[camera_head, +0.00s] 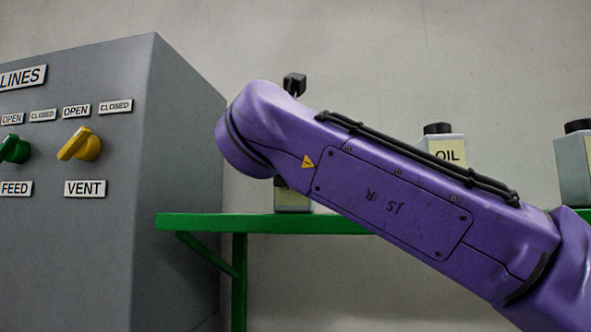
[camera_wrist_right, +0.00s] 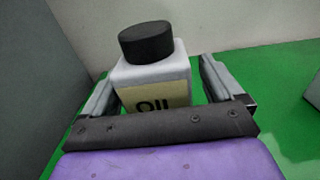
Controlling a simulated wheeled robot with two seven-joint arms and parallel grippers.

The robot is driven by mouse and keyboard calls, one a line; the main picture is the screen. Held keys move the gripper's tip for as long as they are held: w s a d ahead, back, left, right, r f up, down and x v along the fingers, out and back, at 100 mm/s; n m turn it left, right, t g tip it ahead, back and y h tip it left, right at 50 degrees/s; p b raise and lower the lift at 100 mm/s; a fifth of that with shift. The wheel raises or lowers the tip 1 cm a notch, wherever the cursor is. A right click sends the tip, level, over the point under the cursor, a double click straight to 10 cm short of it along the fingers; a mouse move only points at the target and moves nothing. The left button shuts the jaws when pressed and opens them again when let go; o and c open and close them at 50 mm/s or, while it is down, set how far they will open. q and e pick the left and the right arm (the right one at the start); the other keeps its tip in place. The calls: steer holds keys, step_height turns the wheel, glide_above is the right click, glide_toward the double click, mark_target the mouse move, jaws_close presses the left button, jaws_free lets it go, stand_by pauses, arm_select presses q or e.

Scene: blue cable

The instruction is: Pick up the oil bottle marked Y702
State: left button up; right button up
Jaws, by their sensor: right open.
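A pale grey oil bottle (camera_wrist_right: 155,75) with a black cap and a cream label stands upright on the green shelf in the right wrist view. "OIL" shows on its label; anything lower is hidden by my gripper's body, so I cannot read Y702. My right gripper (camera_wrist_right: 158,86) is open, with one finger on each side of this bottle. In the head view my purple right arm covers most of a bottle (camera_head: 293,197), whose base shows at the shelf's left part. My left gripper is not in view.
The green shelf (camera_head: 270,223) runs along the wall. A second oil bottle (camera_head: 447,150) stands partly behind my arm, and another bottle (camera_head: 576,165) is at the right edge. A grey control cabinet (camera_head: 180,150) with a green and a yellow knob stands left of the shelf.

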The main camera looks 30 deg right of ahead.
steer(key=shift+s+a+r, duration=0.1)
steer(key=shift+s, duration=0.25)
steer(key=shift+c, duration=1.2)
steer(key=shift+a, duration=0.15)
steer(key=c, duration=0.5)
steer(key=shift+w, duration=0.3)
steer(key=c, duration=0.6)
